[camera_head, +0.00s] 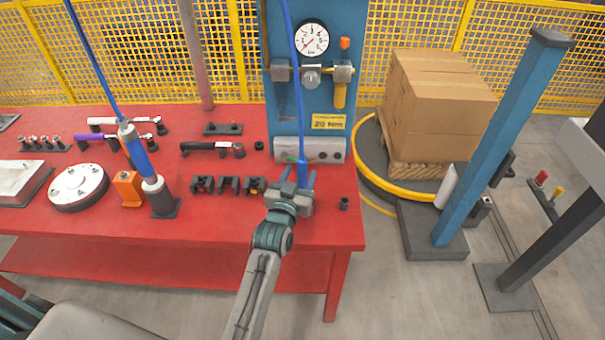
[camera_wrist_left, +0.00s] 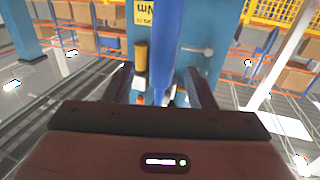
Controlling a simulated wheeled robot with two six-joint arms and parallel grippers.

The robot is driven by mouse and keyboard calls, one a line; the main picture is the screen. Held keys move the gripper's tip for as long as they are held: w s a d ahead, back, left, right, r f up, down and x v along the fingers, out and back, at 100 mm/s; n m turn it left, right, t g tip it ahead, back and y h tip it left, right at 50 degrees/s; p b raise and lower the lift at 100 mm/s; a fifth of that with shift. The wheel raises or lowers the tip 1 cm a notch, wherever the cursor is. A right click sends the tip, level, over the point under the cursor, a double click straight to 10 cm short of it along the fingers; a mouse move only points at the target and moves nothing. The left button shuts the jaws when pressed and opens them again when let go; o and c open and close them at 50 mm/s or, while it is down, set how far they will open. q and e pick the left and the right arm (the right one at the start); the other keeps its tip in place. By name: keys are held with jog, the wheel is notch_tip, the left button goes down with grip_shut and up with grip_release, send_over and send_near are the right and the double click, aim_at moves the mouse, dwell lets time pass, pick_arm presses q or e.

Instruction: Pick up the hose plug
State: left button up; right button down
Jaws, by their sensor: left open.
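The hose plug (camera_head: 303,170) is the blue fitting at the lower end of a blue hose (camera_head: 295,85) that hangs in front of the blue panel. My left gripper (camera_head: 297,182) is open right at the plug, over the red table's right part. In the left wrist view the blue hose or plug (camera_wrist_left: 167,50) runs down between the two spread fingers (camera_wrist_left: 164,88), with gaps on both sides. Its lower end is hidden behind the gripper body. My right gripper is not in view.
A grey manifold block (camera_head: 325,150) stands close behind the gripper. Black holders (camera_head: 228,185) stand left of it, and a small black fitting (camera_head: 344,204) stands right. The table's front right corner is mostly clear.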

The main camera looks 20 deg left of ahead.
aim_at(300, 170)
pick_arm(q)
jog(key=w, duration=0.3)
jog(key=shift+w+a+p, duration=0.2)
jog(key=shift+w+p, duration=0.2)
jog(key=shift+s+d, duration=0.1)
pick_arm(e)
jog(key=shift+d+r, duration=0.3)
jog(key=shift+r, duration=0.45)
pick_arm(q)
jog(key=c, duration=1)
grip_shut()
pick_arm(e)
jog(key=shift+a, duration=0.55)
pick_arm(q)
jog(key=shift+r, duration=0.1)
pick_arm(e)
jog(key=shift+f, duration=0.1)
